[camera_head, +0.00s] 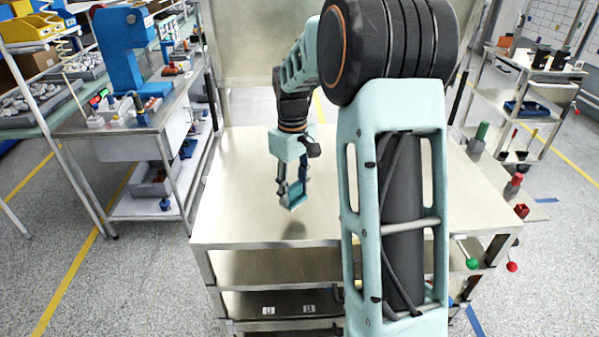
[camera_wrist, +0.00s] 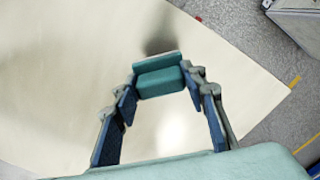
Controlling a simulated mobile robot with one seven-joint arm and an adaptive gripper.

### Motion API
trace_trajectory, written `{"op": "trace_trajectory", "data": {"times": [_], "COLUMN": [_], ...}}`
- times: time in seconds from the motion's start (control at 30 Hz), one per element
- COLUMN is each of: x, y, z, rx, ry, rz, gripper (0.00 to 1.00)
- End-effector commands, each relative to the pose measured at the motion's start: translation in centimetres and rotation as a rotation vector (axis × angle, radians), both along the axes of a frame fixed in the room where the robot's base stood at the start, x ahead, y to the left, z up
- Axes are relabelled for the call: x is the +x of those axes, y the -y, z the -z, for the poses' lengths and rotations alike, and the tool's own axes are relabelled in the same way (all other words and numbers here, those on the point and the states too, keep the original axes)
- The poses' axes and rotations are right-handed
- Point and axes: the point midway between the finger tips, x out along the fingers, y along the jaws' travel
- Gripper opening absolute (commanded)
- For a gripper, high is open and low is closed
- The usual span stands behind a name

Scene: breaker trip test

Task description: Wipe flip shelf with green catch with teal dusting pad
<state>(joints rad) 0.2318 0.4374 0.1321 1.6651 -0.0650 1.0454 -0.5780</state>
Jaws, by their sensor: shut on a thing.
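My gripper (camera_head: 291,188) is shut on the teal dusting pad (camera_head: 294,202), a small block. In the wrist view the pad (camera_wrist: 161,82) sits between the two fingertips. The pad is held above a pale, bare worktop (camera_head: 245,205), with a dark shadow below it and a visible gap. A green ball-ended catch (camera_head: 472,264) sticks out below the worktop's right front edge, with a red one (camera_head: 512,267) beside it. My arm hides much of the worktop's right middle, so I cannot tell exactly where the flip shelf begins.
Lower shelves (camera_head: 270,265) lie under the worktop. A bench (camera_head: 140,125) with a blue machine (camera_head: 130,50) stands left. A rack (camera_head: 530,85) with a blue tray (camera_head: 525,107) stands back right. Small red and green items (camera_head: 481,133) stand near the right edge. The worktop's left is clear.

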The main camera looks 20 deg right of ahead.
Motion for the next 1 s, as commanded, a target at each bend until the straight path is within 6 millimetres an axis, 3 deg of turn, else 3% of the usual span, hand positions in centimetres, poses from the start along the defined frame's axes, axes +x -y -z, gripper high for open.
{"op": "trace_trajectory", "data": {"times": [0.33,1.0], "x": [0.0,-0.4], "y": [-0.8,-1.2], "z": [-3.1,-3.0], "rx": [0.000,0.000], "ry": [0.002,0.001], "rz": [0.001,0.023], "gripper": [0.16,0.16]}}
